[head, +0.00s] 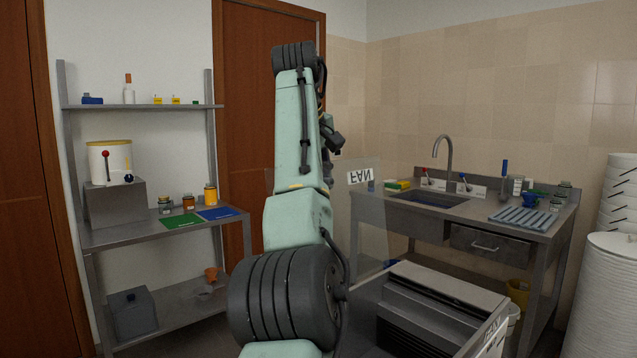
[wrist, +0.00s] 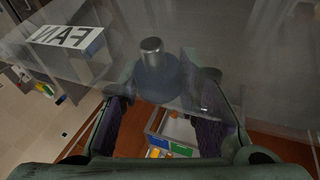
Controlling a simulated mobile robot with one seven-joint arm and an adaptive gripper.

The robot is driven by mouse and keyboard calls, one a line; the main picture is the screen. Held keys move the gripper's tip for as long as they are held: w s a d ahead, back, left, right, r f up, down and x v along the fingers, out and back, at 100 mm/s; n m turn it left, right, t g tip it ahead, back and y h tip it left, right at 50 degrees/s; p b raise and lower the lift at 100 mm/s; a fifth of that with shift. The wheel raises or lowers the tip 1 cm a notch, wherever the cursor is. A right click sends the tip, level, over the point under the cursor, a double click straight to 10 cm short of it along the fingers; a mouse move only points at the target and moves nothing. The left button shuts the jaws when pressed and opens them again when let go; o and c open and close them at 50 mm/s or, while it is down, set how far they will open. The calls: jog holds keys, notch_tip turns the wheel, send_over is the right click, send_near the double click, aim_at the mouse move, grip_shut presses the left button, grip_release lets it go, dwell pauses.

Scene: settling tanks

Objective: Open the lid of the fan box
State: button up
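The fan box (head: 424,318) stands low at the right of centre in the head view. Its clear lid (head: 368,230) is swung up and stands steeply, with the FAN label (head: 360,175) upside down at the top. In the wrist view the clear lid fills much of the upper picture, with the label (wrist: 67,38) at the left. A round metal knob (wrist: 152,46) on a dark base shows at the centre. My gripper (wrist: 165,92) is open, its fingers apart near the knob's base. Whether they touch the lid is unclear. My arm hides the gripper in the head view.
A metal sink bench (head: 545,228) with a drawer stands behind the box. White stacked containers (head: 612,270) are at the far right. A metal shelf (head: 140,232) with jars and coloured sheets stands at the left. Some floor shows between shelf and box.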

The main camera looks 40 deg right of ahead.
jog(key=o, duration=0.5)
jog(key=shift+w, duration=0.1)
jog(key=shift+o, duration=0.2)
jog(key=shift+d, duration=0.1)
